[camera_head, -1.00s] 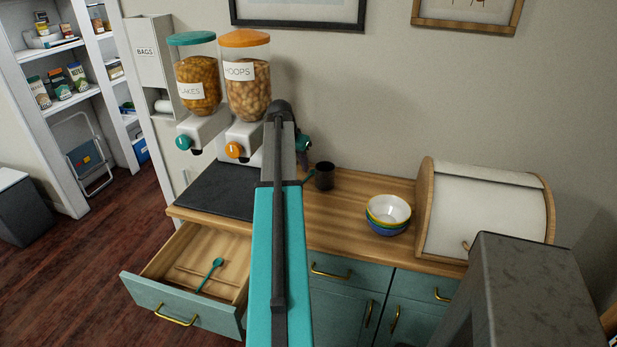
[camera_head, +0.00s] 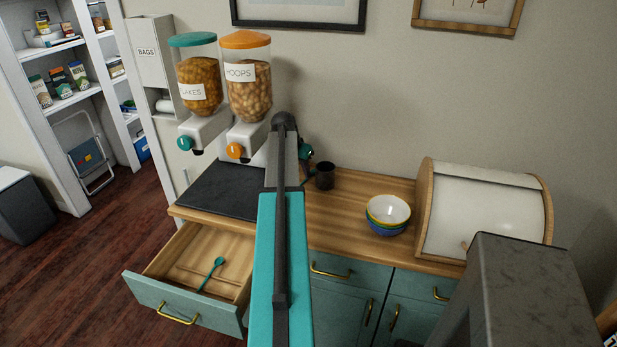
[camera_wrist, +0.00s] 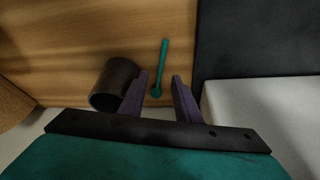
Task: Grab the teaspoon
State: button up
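A small teal spoon (camera_wrist: 163,62) lies on the wooden counter in the wrist view, its bowl end toward my gripper. My gripper (camera_wrist: 161,76) is open, and the spoon shows between its two dark fingers with nothing clamped. I cannot tell how far above the spoon the fingers are. In the head view my arm mostly hides this spot, and my gripper (camera_head: 305,153) shows only in part beside the black cup. A second teal spoon (camera_head: 212,273) lies in the open drawer (camera_head: 163,291). The frames do not settle which one is the teaspoon.
A black cup (camera_wrist: 113,82) sits close beside my left finger in the wrist view; it also shows in the head view (camera_head: 325,176). A dark mat (camera_head: 220,190) and cereal dispensers (camera_head: 247,95) are at the left. Stacked bowls (camera_head: 388,212) and a bread box (camera_head: 485,215) are at the right.

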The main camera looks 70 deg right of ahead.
aim_at(305, 180)
jog(key=shift+p+x, duration=0.55)
jog(key=shift+x, duration=1.35)
grip_shut()
